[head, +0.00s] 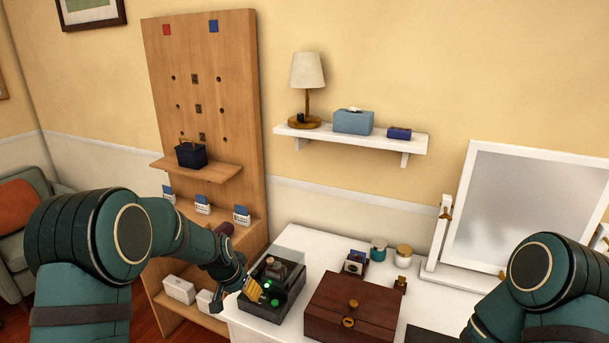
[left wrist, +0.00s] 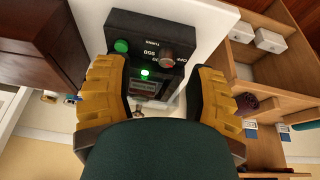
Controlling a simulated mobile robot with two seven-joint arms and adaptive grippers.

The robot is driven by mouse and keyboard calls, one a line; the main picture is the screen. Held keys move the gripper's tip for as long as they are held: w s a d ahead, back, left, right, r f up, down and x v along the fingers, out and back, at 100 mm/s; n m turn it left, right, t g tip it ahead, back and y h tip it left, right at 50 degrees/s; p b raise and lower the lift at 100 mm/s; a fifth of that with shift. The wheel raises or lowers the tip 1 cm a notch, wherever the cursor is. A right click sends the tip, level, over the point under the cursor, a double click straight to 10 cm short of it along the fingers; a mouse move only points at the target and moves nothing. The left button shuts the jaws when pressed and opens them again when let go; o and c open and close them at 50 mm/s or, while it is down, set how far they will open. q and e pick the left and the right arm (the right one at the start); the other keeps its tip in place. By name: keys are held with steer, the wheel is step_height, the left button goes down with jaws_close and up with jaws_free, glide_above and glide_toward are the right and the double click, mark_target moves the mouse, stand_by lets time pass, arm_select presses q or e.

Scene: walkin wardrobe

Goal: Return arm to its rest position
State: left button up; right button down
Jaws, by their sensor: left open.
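My left gripper (head: 254,290) is at the front left of the white dresser, beside a dark box with a lit green light (head: 290,304). In the left wrist view its yellow fingers (left wrist: 157,100) are spread apart with nothing held between them. The dark box (left wrist: 190,27) shows beyond the fingertips, with a green button, a round knob and a lit green lamp. I cannot tell whether a finger touches it. My right arm (head: 550,285) enters at the lower right; its gripper is out of view.
A brown wooden chest (head: 340,312) stands right of the dark box. A mirror (head: 525,210) stands at the dresser's back right. A wooden pegboard shelf (head: 215,172) holds a dark basket (head: 191,155) and small boxes. A wall shelf (head: 350,138) carries a lamp (head: 306,85).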

arm_select(q)
steer(key=s+d+f+n+g, duration=0.1)
steer(key=s+d+f, duration=0.1)
steer(key=s+f, duration=0.4)
steer(key=s+d+f+n, duration=0.1)
steer(key=s+d+f, duration=0.2)
steer(key=s+f, duration=0.35)
steer(key=s+d+f+n+h, duration=0.1)
steer(key=s+d, duration=0.1)
steer(key=s, duration=0.6)
steer(key=s+d+f+n+g+h, duration=0.1)
steer(key=s+d+f, duration=0.1)
steer(key=s, duration=0.6)
steer(key=shift+d+f+n, duration=0.25)
steer(key=shift+d+n, duration=0.15)
steer(key=shift+d, duration=0.4)
